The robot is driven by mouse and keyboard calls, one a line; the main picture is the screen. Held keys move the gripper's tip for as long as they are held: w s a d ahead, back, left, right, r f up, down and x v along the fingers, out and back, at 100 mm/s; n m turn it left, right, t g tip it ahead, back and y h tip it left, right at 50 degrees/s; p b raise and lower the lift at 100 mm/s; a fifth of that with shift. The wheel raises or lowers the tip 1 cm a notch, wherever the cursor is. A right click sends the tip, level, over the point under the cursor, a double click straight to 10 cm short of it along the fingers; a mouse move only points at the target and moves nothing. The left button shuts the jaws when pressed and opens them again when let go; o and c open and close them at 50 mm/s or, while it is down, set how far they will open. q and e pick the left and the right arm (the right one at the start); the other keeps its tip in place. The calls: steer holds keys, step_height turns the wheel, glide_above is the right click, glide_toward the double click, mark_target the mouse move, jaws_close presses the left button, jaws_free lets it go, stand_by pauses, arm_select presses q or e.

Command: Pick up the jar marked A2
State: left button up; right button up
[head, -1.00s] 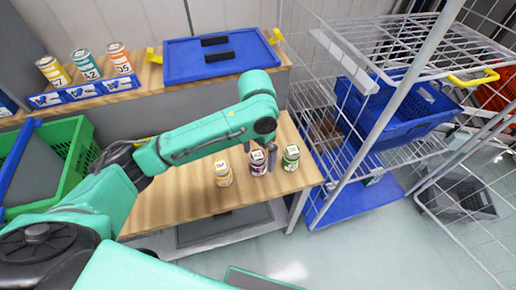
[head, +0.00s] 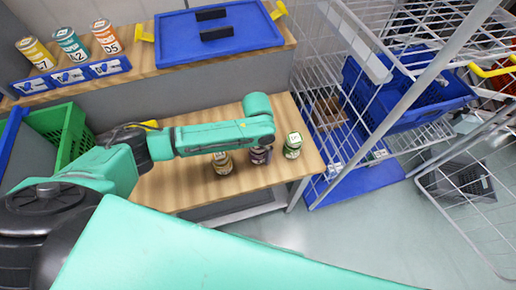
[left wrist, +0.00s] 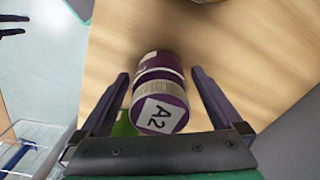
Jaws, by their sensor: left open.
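In the head view the purple jar (head: 260,155) stands on the lower wooden bench, partly hidden under my left forearm, and the fingers are hidden.
A green jar (head: 292,146) stands close right of the purple one, a brownish jar (head: 222,163) left. Another A2 label is on a teal can (head: 71,46) on the upper shelf, beside a blue lid (head: 180,50). A wire rack (head: 345,165) stands right.

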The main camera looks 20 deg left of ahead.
arm_select(q)
steer(key=shift+f, duration=0.25)
steer(key=shift+c, duration=0.6)
jaws_close()
